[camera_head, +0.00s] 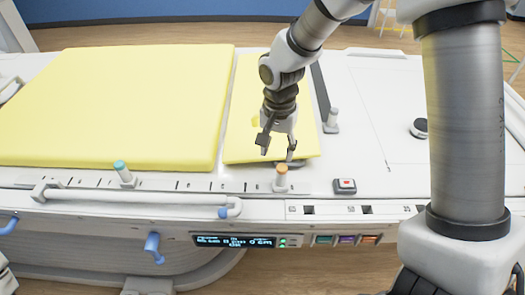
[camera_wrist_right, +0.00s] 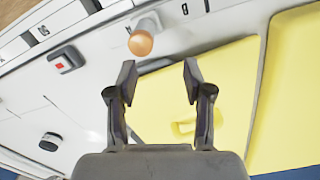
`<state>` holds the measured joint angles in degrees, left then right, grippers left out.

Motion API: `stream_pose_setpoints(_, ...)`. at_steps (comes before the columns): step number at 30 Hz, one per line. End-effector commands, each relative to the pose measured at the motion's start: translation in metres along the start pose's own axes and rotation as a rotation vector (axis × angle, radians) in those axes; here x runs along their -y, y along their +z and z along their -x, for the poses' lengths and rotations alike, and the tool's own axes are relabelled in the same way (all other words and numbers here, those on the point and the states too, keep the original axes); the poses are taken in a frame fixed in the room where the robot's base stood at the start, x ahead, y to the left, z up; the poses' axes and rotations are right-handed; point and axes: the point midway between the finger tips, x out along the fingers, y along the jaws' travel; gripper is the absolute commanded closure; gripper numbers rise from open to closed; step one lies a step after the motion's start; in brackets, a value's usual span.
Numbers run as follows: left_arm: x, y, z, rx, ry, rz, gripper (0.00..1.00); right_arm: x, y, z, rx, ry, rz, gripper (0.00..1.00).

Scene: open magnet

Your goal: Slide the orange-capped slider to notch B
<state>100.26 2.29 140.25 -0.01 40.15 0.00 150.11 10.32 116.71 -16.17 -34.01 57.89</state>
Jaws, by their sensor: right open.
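The orange-capped slider (camera_head: 282,177) stands upright on the front rail of the white bed, a pale post with a round orange top. It also shows near the top of the right wrist view (camera_wrist_right: 141,42). My right gripper (camera_head: 278,147) is open and empty, fingers pointing down, just behind the slider and apart from it. In the wrist view the slider lies beyond the open fingertips (camera_wrist_right: 160,75), slightly left of their middle. A small letter that looks like B (camera_wrist_right: 254,2) is at the top edge, right of the slider. My left gripper is not in view.
A teal-capped slider (camera_head: 122,172) stands farther left on the same rail, with tick marks between. Yellow pads (camera_head: 130,100) cover the bed behind. A red-marked button box (camera_head: 345,186) sits right of the orange cap. A white handle bar (camera_head: 130,200) runs along the front.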

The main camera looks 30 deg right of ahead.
Motion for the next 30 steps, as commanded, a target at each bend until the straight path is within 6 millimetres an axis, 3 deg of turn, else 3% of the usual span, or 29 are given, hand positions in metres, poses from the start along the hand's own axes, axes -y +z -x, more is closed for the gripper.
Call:
stream_pose_setpoints(12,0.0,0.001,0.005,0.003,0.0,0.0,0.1,-0.001,0.001,-0.067,0.003,0.003,0.001,0.49)
stream_pose_setpoints(22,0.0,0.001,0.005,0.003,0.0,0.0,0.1,0.0,0.001,-0.076,0.001,0.0,0.002,0.49)
stream_pose_setpoints(26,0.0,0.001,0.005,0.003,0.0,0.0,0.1,-0.001,0.001,-0.076,0.002,0.0,0.001,0.95)
stream_pose_setpoints(27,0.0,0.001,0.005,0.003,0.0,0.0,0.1,-0.001,0.001,-0.077,0.002,0.001,0.002,1.0)
stream_pose_setpoints(30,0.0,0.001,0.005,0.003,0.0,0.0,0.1,-0.001,0.001,-0.077,0.003,0.001,0.002,1.0)
